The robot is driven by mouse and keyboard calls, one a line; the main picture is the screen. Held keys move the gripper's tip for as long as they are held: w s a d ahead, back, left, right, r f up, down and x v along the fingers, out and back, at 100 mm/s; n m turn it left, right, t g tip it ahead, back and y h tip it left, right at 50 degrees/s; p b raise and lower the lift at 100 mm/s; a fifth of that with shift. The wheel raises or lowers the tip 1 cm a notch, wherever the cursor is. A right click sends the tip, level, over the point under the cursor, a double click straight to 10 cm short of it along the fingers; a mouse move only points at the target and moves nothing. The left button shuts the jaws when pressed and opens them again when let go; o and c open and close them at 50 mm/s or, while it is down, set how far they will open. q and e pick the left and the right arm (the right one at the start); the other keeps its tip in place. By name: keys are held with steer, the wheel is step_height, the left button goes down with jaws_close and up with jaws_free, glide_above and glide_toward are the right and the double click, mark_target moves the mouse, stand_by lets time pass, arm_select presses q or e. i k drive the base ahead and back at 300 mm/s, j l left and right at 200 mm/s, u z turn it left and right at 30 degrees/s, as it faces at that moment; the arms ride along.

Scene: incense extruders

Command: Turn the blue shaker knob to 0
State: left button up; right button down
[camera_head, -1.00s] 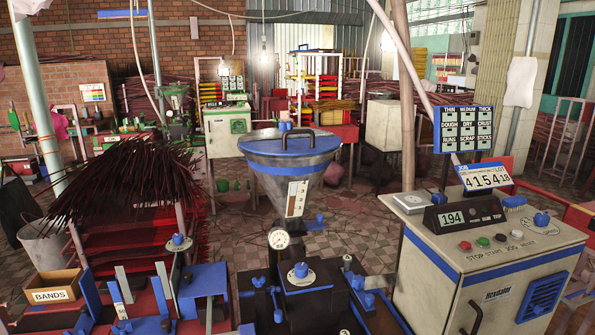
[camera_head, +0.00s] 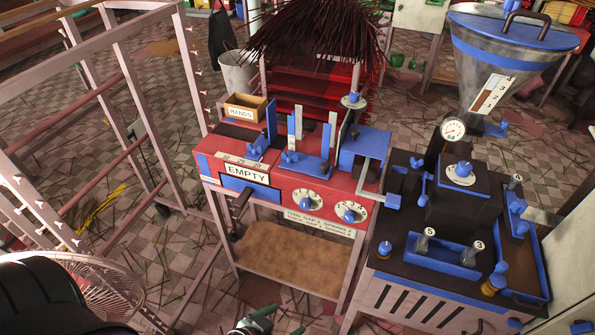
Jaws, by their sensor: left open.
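Two round white dials with blue knobs are on the red bench front: a left knob (camera_head: 306,203) and a right knob (camera_head: 349,216). A small plate (camera_head: 318,222) below them mentions gap and spring. Another blue knob on a white dial (camera_head: 352,100) stands at the back of the red bench, and one more (camera_head: 463,169) sits on the dark machine to the right. I cannot read which knob is the shaker's. My left gripper (camera_head: 272,325) shows only in part at the bottom edge, open and empty, below and apart from the dials. My right gripper is out of view.
The red bench (camera_head: 214,158) carries an EMPTY sign (camera_head: 247,173), a BANDS box (camera_head: 246,108) and blue fixtures. A pale rack frame (camera_head: 190,90) stands left. The dark extruder machine (camera_head: 420,285) with its metal hopper (camera_head: 510,65) stands right.

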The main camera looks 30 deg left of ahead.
mark_target(305, 203)
steer(key=u, duration=0.95)
